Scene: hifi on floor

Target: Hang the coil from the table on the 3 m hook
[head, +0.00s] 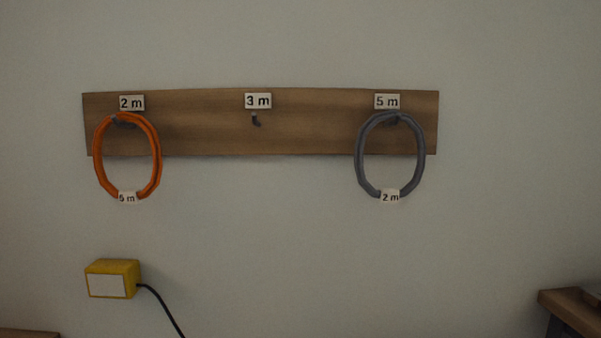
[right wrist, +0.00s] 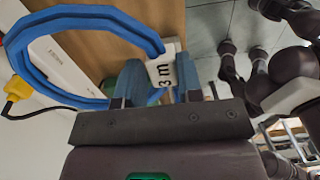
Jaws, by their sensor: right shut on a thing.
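A blue coil (right wrist: 85,18) with a white "3 m" tag (right wrist: 165,70) is in my right gripper (right wrist: 153,88), which is shut on it near the tag. The coil's loop reaches to the left in the right wrist view. In the head view the 3 m hook (head: 256,120) is bare, under its "3 m" label (head: 258,101) in the middle of the wooden board (head: 205,135). Neither gripper shows in the head view. My left gripper is not to be made out in either view.
An orange coil (head: 157,150) hangs on the 2 m hook; its tag seems to read "5 m". A grey coil (head: 359,155) tagged "2 m" hangs on the 5 m hook. A yellow box (head: 112,278) with a black cable is below left. A wooden table corner (head: 570,305) shows lower right.

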